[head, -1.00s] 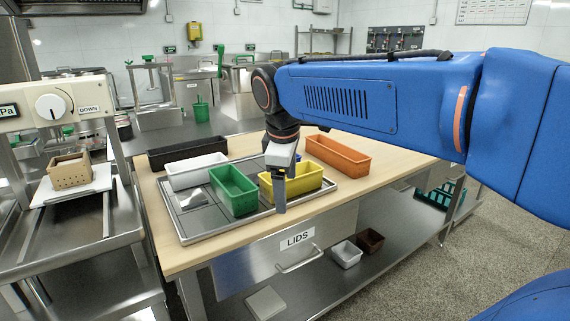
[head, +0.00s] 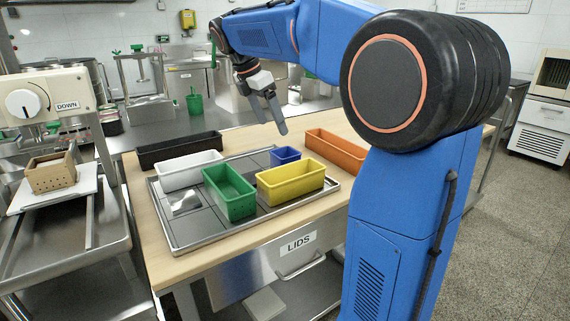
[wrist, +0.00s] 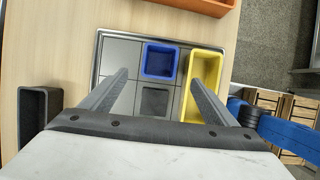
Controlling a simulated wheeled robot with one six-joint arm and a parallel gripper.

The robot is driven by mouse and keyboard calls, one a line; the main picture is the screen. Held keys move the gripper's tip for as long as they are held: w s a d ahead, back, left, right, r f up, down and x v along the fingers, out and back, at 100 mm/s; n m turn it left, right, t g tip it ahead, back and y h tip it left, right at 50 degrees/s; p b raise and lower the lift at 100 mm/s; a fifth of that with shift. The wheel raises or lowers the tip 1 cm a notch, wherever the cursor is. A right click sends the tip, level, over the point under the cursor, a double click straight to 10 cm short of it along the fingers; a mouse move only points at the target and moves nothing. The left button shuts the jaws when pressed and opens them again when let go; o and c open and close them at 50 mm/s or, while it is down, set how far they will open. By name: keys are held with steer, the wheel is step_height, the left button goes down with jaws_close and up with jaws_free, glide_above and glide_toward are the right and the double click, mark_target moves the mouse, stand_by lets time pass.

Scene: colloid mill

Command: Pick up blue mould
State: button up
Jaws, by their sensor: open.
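The blue mould (head: 285,155) is a small open box on the metal tray (head: 172,239), behind the yellow mould (head: 291,183). In the wrist view the blue mould (wrist: 161,61) lies ahead of the fingers, roughly between their lines. My gripper (head: 268,128) is open and empty, above and behind the tray in the head view. In the wrist view my gripper (wrist: 156,75) has its two fingers spread, with the right finger overlapping the yellow mould.
On the tray are also a green mould (head: 230,192) and a white mould (head: 190,170). A black mould (head: 178,149) and an orange mould (head: 335,150) stand on the wooden table (head: 150,215) beside it. A dark empty tray cell (wrist: 154,101) lies near the blue mould.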

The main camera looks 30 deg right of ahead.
mark_target(285, 159)
steer(key=x, duration=1)
steer(key=shift+a, duration=0.1)
steer(key=shift+a+x, duration=0.15)
steer(key=shift+x, duration=1.2)
steer(key=shift+a+x, duration=0.1)
steer(key=shift+x, duration=1.25)
steer(key=c, duration=1.2)
